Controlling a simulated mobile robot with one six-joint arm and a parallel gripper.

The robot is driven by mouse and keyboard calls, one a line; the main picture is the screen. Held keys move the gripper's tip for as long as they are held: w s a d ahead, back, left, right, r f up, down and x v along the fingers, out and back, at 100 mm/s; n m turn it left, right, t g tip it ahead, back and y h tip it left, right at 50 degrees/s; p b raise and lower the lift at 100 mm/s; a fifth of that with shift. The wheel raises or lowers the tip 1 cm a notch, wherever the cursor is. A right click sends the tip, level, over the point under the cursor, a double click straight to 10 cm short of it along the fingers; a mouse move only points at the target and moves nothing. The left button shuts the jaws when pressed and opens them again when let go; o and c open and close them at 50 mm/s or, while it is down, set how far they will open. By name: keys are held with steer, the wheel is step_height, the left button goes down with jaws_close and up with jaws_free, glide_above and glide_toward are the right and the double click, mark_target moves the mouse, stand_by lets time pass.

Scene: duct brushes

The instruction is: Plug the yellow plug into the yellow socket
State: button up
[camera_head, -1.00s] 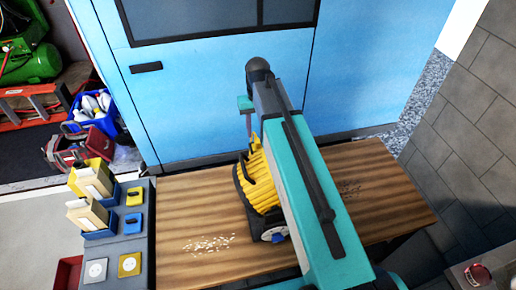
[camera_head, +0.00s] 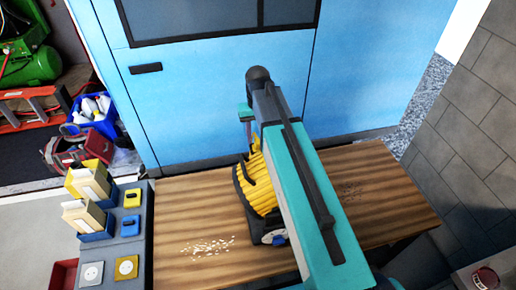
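The yellow socket (camera_head: 126,267) is a yellow square plate at the front right of a grey panel at the left. A small yellow piece with a dark part (camera_head: 132,197), which looks like the yellow plug, sits near the back of that panel. It is too small to tell how it is seated. My arm (camera_head: 305,175) reaches up from the lower right over the wooden table, well to the right of the panel. Its far end drops behind the arm itself. My gripper's fingers are hidden, so I cannot see whether they hold anything.
A white socket (camera_head: 91,273) and a blue piece (camera_head: 131,226) share the panel, beside boxes of cards (camera_head: 88,214). Yellow ribbed hose (camera_head: 258,185) lies on the wooden table (camera_head: 185,215) beside my arm. A blue cabinet (camera_head: 200,90) stands behind; a grey wall is at right.

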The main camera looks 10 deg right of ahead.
mark_target(258, 140)
steer(key=shift+f+b, duration=0.8)
steer(key=shift+f, duration=0.65)
jaws_close()
steer(key=shift+r, duration=0.1)
steer(key=shift+r+b, duration=1.1)
steer(key=shift+r, duration=3.85)
